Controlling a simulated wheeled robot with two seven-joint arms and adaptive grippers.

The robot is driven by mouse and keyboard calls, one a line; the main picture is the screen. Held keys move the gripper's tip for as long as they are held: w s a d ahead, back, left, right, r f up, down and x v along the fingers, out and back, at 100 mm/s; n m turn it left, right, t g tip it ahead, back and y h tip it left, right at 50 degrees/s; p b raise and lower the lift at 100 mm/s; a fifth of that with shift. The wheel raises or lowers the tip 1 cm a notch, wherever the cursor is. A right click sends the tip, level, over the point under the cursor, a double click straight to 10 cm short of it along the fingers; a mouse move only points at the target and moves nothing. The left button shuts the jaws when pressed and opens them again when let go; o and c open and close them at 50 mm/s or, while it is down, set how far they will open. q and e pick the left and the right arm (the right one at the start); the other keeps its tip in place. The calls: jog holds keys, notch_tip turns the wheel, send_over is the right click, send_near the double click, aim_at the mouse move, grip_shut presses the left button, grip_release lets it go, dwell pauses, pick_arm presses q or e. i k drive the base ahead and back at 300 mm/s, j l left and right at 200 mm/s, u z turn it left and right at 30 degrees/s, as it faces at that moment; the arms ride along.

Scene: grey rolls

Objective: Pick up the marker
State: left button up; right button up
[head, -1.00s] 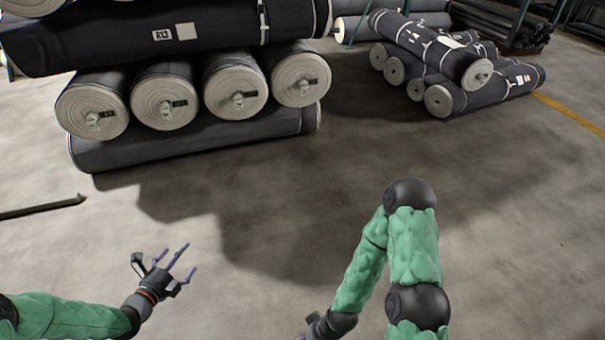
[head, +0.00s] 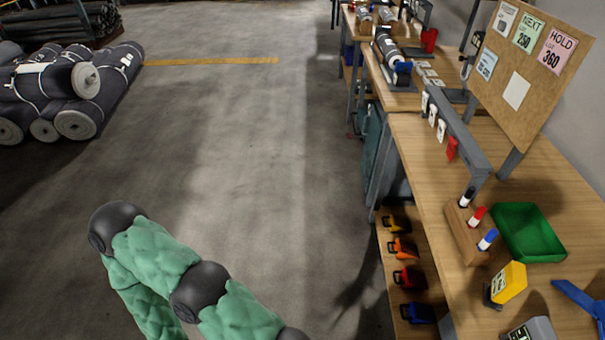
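Several markers stand in a wooden holder (head: 463,240) on the workbench at the right. I see a black-capped marker (head: 466,198), a red-capped marker (head: 477,217) and a blue-capped marker (head: 487,240). Their lower parts are hidden in the holder. My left gripper is not in view either.
A green tray (head: 560,254) sits beside the holder, with a yellow device (head: 508,283) in front. A pinned board (head: 535,60) stands behind. Coloured tools lie on a lower shelf (head: 389,262). Fabric rolls (head: 75,124) lie far left. The floor between is clear.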

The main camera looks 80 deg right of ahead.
aim_at(474, 222)
jog(key=z, duration=2)
